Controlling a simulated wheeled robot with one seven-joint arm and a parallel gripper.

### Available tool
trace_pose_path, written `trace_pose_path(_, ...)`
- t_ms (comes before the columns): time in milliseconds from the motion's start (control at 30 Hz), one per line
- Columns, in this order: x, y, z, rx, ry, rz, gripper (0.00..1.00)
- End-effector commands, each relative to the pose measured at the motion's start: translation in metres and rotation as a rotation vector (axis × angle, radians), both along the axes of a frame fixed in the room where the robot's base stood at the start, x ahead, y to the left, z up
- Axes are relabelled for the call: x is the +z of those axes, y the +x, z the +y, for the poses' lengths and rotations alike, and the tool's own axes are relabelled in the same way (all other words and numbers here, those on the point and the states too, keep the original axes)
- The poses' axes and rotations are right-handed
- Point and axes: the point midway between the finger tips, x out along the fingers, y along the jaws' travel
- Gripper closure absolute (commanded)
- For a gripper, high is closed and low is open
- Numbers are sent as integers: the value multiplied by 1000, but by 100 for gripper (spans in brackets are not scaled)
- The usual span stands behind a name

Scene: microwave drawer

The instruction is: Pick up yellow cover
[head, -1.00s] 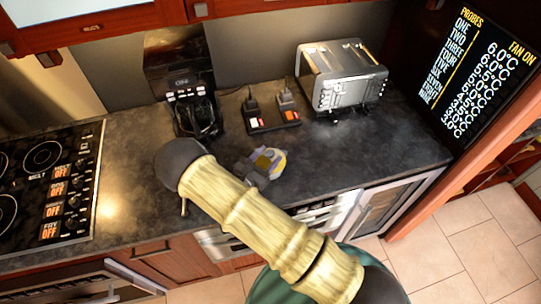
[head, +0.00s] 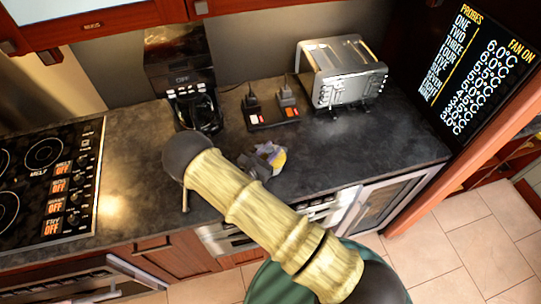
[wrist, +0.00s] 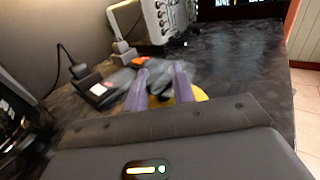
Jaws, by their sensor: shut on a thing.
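The yellow cover (wrist: 201,94) shows in the wrist view as a rounded yellow piece low between and beside my purple fingers. A dark grey part of it, knob-like, seems to sit between the fingertips. My gripper (wrist: 160,76) is shut on it. In the head view my gripper (head: 264,157) is over the counter near its front edge, with a bit of the yellow cover (head: 280,156) at its right side. My arm hides part of it there. Whether the cover touches the counter cannot be told.
The dark counter (head: 400,150) holds a silver toaster (head: 342,75), a black box with orange and white switches (head: 272,117) and a coffee maker (head: 190,90). A hob (head: 45,180) lies at left. The counter right of my gripper is clear.

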Motion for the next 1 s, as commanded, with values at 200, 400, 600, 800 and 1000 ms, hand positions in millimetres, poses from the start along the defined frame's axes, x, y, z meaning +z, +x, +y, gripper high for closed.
trace_pose_path(200, 1, 0, 0, 0, 0, 0, 96)
trace_pose_path(400, 10, 0, 1, 1, 1, -2, 96)
trace_pose_path(600, 37, 0, 1, 1, 2, -3, 96)
trace_pose_path(800, 70, 0, 1, 1, 2, -2, 96)
trace_pose_path(1000, 93, 0, 0, 0, 2, -1, 96)
